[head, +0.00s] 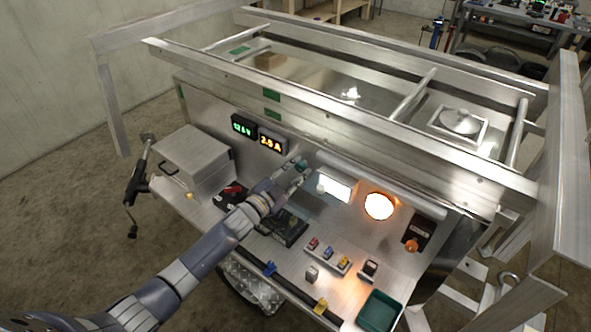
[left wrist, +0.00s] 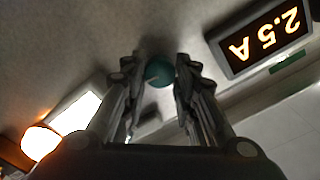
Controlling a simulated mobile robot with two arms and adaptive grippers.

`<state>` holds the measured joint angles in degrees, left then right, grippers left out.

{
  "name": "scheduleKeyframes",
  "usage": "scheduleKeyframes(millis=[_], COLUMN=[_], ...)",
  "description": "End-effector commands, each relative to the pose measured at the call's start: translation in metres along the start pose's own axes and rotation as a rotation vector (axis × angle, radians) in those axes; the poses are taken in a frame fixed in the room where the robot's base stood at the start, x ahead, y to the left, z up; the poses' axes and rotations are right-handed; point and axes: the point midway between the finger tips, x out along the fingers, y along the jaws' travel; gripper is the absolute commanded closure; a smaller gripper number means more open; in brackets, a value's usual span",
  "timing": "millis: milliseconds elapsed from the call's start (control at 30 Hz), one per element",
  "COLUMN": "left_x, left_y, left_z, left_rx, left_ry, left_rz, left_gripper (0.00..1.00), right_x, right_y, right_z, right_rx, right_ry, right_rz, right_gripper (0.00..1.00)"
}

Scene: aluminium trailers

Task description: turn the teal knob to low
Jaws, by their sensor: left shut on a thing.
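The teal knob (left wrist: 160,73) is on the metal panel, between the two fingers of my left gripper (left wrist: 157,80) in the left wrist view. A light pointer line shows on its face. In the head view the knob (head: 303,165) shows at the tip of my left gripper (head: 298,171), right of the amber display. The left gripper is shut on the knob. The scale marks around the knob are too small or hidden to read. My right gripper is not in view.
A green display (head: 243,126) and an amber display reading 2.5 A (head: 272,142) are on the panel. A lit white panel (head: 337,186) and a round orange lamp (head: 379,206) are to the right. A grey box (head: 195,160), small blocks and a green tray (head: 379,311) are on the shelf.

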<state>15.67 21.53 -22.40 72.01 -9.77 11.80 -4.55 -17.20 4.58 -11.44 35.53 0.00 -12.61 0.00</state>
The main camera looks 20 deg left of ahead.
Motion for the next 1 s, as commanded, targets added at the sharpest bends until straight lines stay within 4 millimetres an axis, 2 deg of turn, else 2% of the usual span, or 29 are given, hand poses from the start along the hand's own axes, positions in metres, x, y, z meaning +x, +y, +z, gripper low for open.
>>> scheduleKeyframes(millis=[500,1000], left_x=[-0.0001,-0.0004], left_y=[-0.0004,-0.0001], left_z=[0.0012,0.0027], left_rx=[-0.489,-0.964], left_ry=[-0.003,-0.002], left_rz=[0.001,0.000], left_gripper=[0.97,0.97], right_x=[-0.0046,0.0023], right_y=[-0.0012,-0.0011], right_z=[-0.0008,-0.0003], right_rx=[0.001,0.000], right_ry=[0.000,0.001], right_rz=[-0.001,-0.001], right_gripper=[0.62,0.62])
